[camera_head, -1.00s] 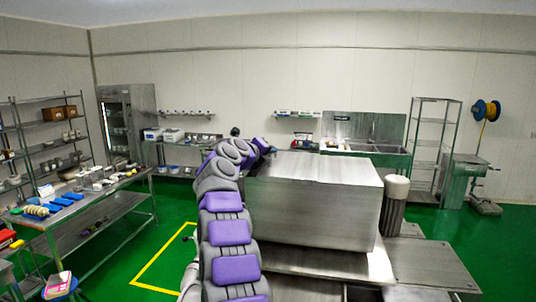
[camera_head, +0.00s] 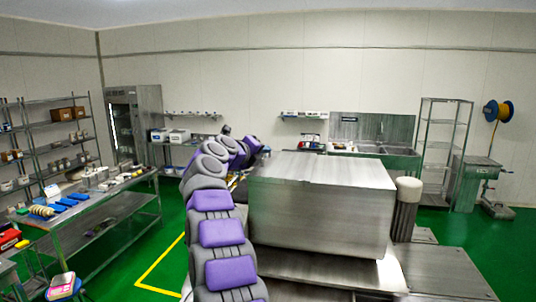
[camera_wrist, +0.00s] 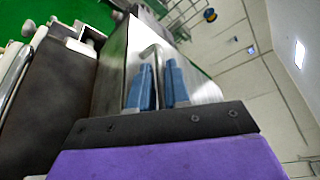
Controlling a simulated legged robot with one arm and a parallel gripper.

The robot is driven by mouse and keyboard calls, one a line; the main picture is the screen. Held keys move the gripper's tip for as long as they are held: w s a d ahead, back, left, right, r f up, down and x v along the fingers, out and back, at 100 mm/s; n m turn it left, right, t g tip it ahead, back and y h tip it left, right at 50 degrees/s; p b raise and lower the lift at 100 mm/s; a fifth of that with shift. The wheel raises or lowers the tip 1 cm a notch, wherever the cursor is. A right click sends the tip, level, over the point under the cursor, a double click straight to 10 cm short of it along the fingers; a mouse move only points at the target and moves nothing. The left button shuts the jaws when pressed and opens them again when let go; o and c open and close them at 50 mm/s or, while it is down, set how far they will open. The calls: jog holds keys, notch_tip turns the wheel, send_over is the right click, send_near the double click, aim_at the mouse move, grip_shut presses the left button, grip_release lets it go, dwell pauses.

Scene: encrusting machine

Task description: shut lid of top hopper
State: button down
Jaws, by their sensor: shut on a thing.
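A large steel box-like machine body (camera_head: 320,222) with a flat top (camera_head: 325,168) stands right of my arm in the head view. I cannot tell which part is the hopper lid there. My gripper is hidden behind my own arm at the box's far left. In the wrist view my gripper (camera_wrist: 159,80) has two blue fingers close together on a thin bent metal bar (camera_wrist: 152,50), which looks like a handle. The bar stands against a shiny steel panel (camera_wrist: 118,62), probably the lid. The fingers hide where the bar is gripped.
A white-capped cylinder (camera_head: 409,188) stands at the box's right. Steel platforms (camera_head: 440,270) lie in front and right. A cluttered worktable (camera_head: 110,220) stands left, with open green floor between. A sink unit (camera_head: 375,140) is behind.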

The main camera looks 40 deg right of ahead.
jog(key=c, duration=1.4)
grip_release()
jog(key=shift+w+a+f, duration=0.15)
jog(key=shift+w+f, duration=0.1)
jog(key=shift+f, duration=0.25)
jog(key=shift+c, duration=0.2)
jog(key=shift+r, duration=0.1)
jog(key=shift+a, duration=0.1)
